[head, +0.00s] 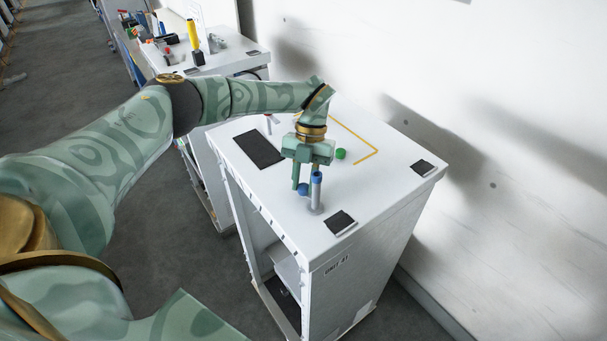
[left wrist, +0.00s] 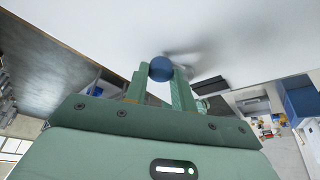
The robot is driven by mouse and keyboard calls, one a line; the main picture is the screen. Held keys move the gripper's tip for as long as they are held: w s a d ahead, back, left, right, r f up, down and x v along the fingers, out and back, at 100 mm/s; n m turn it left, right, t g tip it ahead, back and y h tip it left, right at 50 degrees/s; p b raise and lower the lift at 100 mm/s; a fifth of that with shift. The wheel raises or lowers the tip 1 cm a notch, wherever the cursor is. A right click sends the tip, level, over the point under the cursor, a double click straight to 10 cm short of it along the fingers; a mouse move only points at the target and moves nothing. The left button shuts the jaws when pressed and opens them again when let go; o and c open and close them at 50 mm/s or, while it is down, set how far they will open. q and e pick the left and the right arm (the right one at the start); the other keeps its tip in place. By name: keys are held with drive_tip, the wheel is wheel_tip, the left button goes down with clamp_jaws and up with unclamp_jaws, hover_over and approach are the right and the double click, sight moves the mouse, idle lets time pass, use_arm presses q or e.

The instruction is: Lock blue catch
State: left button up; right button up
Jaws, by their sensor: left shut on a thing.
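A blue ball knob (head: 303,189) sits low over the white cabinet top, beside an upright grey post (head: 315,197) with a blue cap (head: 316,177). My left gripper (head: 302,184) points down at the knob and is shut on it. In the left wrist view the blue knob (left wrist: 160,69) shows between the two green fingertips (left wrist: 159,74). The link between knob and post is mostly hidden by the fingers, so I cannot tell how the catch is turned. My right gripper is not in view.
A green knob (head: 340,154) stands just behind the gripper, near a yellow line (head: 374,154) on the white cabinet (head: 385,190). Dark pads (head: 259,149) lie on the top. A second cabinet with tools (head: 215,60) stands behind, and a white wall (head: 500,120) is at right.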

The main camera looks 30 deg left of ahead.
use_arm(q)
drive_tip(key=shift+w+d+r+m+y+p, duration=0.1)
drive_tip(key=shift+m+y+p, duration=0.75)
drive_tip(key=shift+m, duration=1.25)
drive_tip(key=o, duration=1)
